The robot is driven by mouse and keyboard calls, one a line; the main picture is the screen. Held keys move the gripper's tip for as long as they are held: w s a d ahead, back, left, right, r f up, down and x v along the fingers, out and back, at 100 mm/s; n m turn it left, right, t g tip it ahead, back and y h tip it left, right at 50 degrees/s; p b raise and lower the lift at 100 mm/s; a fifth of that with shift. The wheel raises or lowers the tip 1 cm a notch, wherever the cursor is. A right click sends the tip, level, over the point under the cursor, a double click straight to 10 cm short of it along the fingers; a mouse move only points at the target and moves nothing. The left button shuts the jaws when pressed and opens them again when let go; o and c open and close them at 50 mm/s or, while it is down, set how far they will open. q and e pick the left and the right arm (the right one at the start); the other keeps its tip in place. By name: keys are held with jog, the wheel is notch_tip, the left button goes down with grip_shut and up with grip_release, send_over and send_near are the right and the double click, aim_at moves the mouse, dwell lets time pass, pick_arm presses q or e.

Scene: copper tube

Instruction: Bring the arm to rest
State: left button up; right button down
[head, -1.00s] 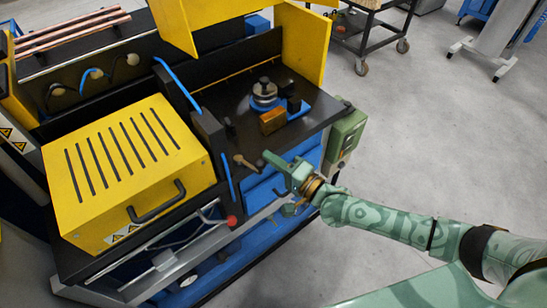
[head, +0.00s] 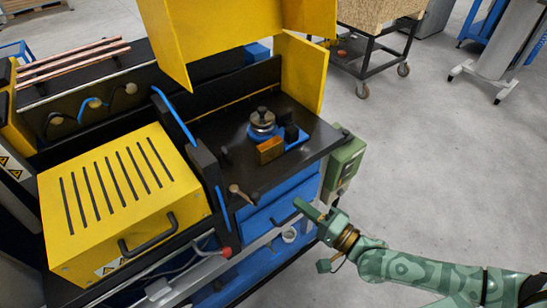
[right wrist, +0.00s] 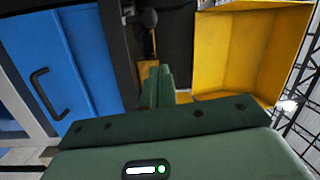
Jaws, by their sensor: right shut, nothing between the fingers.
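My right arm comes in from the lower right in the head view. My right gripper (head: 301,204) is shut and empty, in front of the machine's blue front panel and below the edge of its black worktop (head: 232,152). In the right wrist view its two fingers (right wrist: 158,84) lie together with nothing between them. Copper tubes (head: 72,60) lie on the rack at the back left of the machine, far from the gripper. My left gripper is not in view.
The bending head (head: 262,121) stands on the worktop, with a lever (head: 238,192) at the front. A yellow slotted cover (head: 120,195) is at left. A green control box (head: 345,163) hangs at the machine's right corner.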

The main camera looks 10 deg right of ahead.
jog(key=d+f+n+g+h, duration=0.25)
jog(key=d+f+n, duration=0.3)
jog(key=f, duration=0.35)
jog(key=d+f+n+g+h, duration=0.2)
jog(key=d+f+n+h, duration=0.15)
jog(key=f+n, duration=0.4)
jog(key=s+d+f+g+h, duration=0.2)
jog(key=s+d+f, duration=0.15)
jog(key=f, duration=0.35)
jog(key=s+d+f+g+h, duration=0.1)
jog(key=s+d+f, duration=0.1)
jog(key=s+f, duration=0.4)
jog(key=s+d+f+n+g+h, duration=0.15)
jog(key=s+f+g, duration=0.25)
jog(key=s+f, duration=0.6)
jog(key=s+a+g, duration=0.1)
jog(key=s+a, duration=0.2)
jog(key=s, duration=0.6)
jog(key=s+a+f+m+g, duration=0.1)
jog(key=s+a, duration=0.3)
jog(key=s, duration=0.5)
jog(key=shift+s+a+f+g+b, duration=0.15)
jog(key=shift+s+f+g+b, duration=0.1)
jog(key=shift+g+b, duration=0.25)
